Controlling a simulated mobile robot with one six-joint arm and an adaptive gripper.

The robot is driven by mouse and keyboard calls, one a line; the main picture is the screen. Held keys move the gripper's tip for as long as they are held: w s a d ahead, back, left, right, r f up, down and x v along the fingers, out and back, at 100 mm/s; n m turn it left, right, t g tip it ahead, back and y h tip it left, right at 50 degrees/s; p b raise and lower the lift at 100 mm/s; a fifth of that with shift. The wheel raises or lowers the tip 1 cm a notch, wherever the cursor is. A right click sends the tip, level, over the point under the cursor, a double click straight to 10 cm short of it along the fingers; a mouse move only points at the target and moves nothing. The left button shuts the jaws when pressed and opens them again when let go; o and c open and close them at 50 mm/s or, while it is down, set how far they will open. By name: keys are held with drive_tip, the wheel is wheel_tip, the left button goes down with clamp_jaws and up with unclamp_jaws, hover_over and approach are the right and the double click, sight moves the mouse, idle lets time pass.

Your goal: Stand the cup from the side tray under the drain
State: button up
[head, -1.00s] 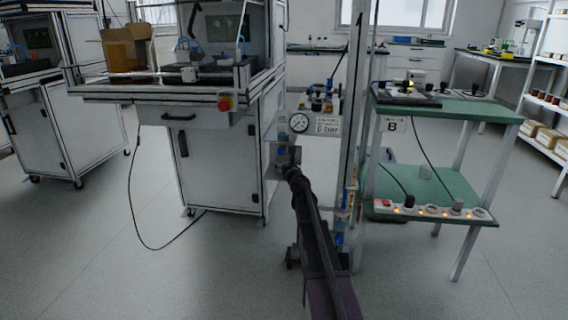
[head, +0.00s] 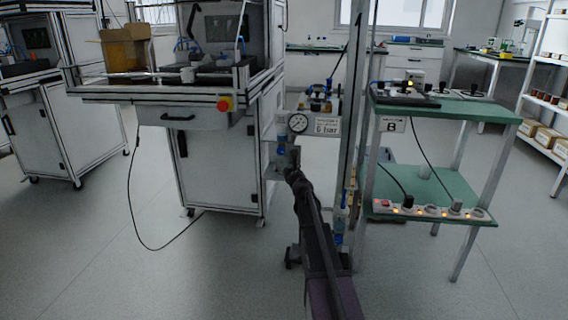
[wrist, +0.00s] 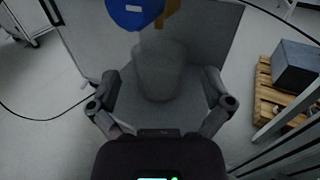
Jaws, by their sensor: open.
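In the wrist view a translucent grey cup (wrist: 158,72) stands upright on a flat grey plate (wrist: 215,32). My gripper (wrist: 160,80) is open, one finger on each side of the cup, with a visible gap at both sides. A round blue part (wrist: 134,12) shows at the top of the picture, just beyond the cup; I cannot tell whether the cup is directly beneath it. In the head view my gripper (head: 291,158) is at the unit with the pressure gauge (head: 298,123), just below a blue part (head: 281,138). The cup is not clear there.
A metal post (head: 352,130) rises close to the right of my arm. The green two-level table (head: 465,112) stands further right, with a power strip (head: 430,211) on its lower shelf. The white workstation (head: 215,165) is to the left. A dark box (wrist: 297,65) lies on a pallet (wrist: 272,100).

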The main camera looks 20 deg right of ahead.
drive_tip(key=s+a, duration=0.1)
drive_tip(key=s, duration=0.8)
drive_tip(key=shift+s+a, duration=0.1)
idle(0.6)
drive_tip(key=s+a+f+m+g+h, duration=0.2)
drive_tip(key=s+a+f+m+g, duration=0.4)
drive_tip(key=m, duration=0.8)
drive_tip(key=s+a+f+m+g+h, duration=0.3)
drive_tip(key=s+f+m, duration=0.4)
drive_tip(key=m, duration=0.6)
drive_tip(key=s+a+f+m+g+y, duration=0.2)
drive_tip(key=s+a+m+g+y, duration=0.1)
drive_tip(key=s+a, duration=0.5)
drive_tip(key=s+a+f+m+g+y, duration=0.3)
drive_tip(key=s+a+m+g+y, duration=0.1)
drive_tip(key=s+a, duration=0.4)
drive_tip(key=shift+a+f+m+g, duration=0.3)
drive_tip(key=shift+a+m+g, duration=0.2)
drive_tip(key=shift+a+g, duration=0.3)
